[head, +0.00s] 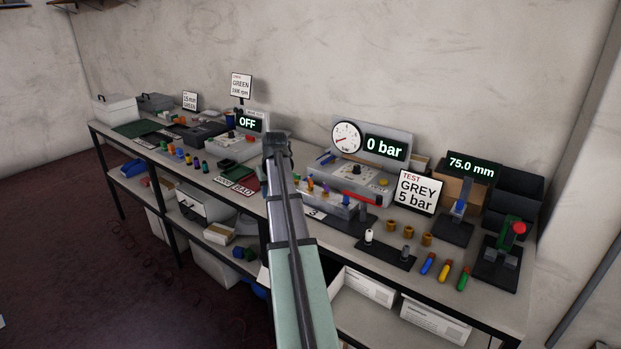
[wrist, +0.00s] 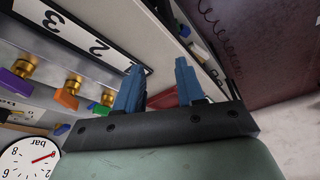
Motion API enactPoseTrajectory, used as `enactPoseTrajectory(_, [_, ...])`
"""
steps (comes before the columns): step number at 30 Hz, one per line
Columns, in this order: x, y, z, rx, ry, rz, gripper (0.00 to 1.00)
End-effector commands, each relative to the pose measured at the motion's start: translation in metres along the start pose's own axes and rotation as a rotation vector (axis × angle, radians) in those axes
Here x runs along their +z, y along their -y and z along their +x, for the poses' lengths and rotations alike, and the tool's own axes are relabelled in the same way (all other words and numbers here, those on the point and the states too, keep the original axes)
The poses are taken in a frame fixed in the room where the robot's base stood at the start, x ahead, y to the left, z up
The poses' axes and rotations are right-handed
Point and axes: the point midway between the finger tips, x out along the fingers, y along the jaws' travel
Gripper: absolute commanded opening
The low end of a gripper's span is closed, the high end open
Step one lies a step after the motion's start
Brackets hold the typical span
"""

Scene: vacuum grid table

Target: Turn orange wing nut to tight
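A pressure gauge (head: 346,137) stands behind the block, next to a display reading 0 bar (head: 386,147). A sign (head: 416,190) reads TEST GREY 5 bar. Brass fittings (head: 408,232) and coloured handles (head: 444,272) lie at the right. The bench is crowded.

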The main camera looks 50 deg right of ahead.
Motion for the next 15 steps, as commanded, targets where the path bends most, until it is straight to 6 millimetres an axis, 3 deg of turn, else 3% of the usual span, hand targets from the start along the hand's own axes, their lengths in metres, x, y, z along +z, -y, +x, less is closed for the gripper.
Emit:
enactPoseTrajectory(1, [-0.012, -0.029, -0.020, 0.011, -0.017, 0.022, 0.38])
enactPoseTrajectory(6, [-0.026, -0.098, -0.073, 0.038, -0.053, 0.073, 0.38])
enactPoseTrajectory(10, [-0.029, -0.132, -0.102, 0.053, -0.071, 0.098, 0.38])
enactPoseTrajectory(15, [-0.029, -0.151, -0.118, 0.061, -0.080, 0.112, 0.38])
